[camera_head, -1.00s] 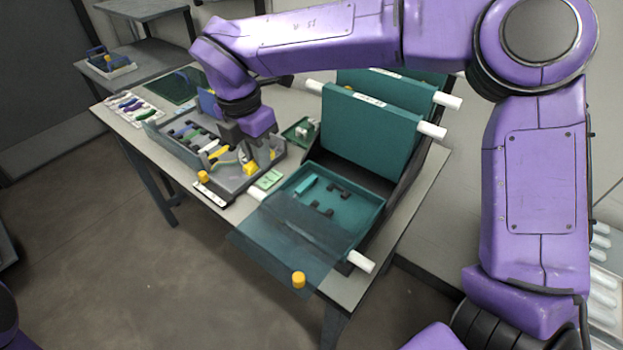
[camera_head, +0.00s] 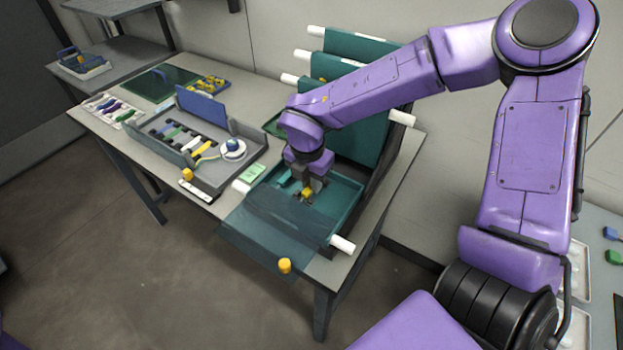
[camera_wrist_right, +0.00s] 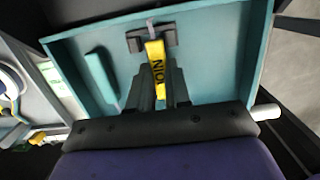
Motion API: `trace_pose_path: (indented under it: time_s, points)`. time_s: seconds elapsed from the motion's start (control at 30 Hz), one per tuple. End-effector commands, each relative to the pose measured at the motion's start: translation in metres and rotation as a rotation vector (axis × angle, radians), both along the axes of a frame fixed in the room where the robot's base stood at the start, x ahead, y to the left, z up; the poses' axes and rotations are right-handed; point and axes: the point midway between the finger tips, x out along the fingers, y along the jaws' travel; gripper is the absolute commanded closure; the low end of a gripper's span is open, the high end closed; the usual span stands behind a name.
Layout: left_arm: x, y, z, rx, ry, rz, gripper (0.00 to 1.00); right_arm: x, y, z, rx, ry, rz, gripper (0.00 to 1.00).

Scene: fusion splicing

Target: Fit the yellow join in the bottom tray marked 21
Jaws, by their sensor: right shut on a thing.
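The yellow join (camera_head: 308,194) is in my right gripper (camera_head: 306,187), over the open bottom tray (camera_head: 350,193). In the right wrist view the join (camera_wrist_right: 157,72) is a yellow strip with black lettering, between the two dark fingers (camera_wrist_right: 158,85). Its far end is at a black clip holder (camera_wrist_right: 134,40) on the teal tray's floor (camera_wrist_right: 205,45). I cannot tell whether it is seated there or just above. The number 21 is not readable. My left gripper is not in view.
A clear cover (camera_head: 270,232) with a yellow knob (camera_head: 285,265) hangs open in front of the tray. A teal bar (camera_wrist_right: 101,80) lies inside it. Raised teal trays (camera_head: 355,125) stand behind. A grey work tray (camera_head: 205,172) with tools is to the left.

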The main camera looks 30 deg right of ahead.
Motion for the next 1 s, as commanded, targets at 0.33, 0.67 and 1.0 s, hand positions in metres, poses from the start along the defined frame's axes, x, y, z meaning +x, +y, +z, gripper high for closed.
trace_pose_path:
  time_s: [0.33, 0.67, 1.0]
  points:
    - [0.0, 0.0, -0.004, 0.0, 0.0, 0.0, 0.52, 0.0, 0.0, -0.005, 0.001, -0.002, 0.0, 1.0]
    - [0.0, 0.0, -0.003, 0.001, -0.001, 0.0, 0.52, 0.001, 0.0, -0.004, -0.001, -0.001, 0.0, 0.57]
    - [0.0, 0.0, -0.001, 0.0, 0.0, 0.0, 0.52, 0.0, 0.006, 0.047, 0.0, -0.009, -0.002, 0.57]
